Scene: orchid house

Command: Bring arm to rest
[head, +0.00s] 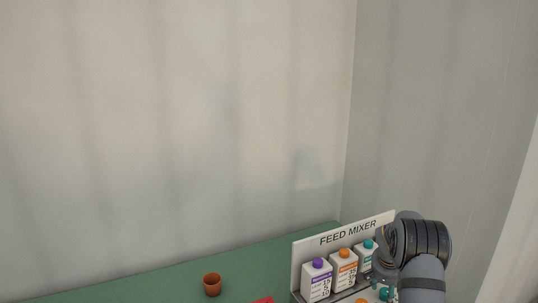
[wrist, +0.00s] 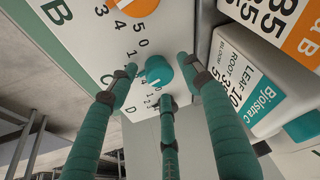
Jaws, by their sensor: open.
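My gripper (wrist: 160,80) shows in the wrist view as three teal fingers with dark joints, spread open. The fingertips are around a teal dial knob (wrist: 158,70) on a white panel (wrist: 85,60) marked with letters and numbers. The fingers hold nothing that I can see; whether a tip touches the knob I cannot tell. In the head view my arm is bent over the right end of the bench, in front of the feed mixer (head: 345,232). My gripper is mostly hidden there, below and behind my arm.
Cartons with purple (head: 317,280), orange (head: 344,270) and teal (head: 364,254) caps stand along the feed mixer. A carton (wrist: 255,85) is close right of my fingers. A terracotta pot (head: 212,284) and a red item (head: 262,300) are on the green bench (head: 160,284). Walls rise behind.

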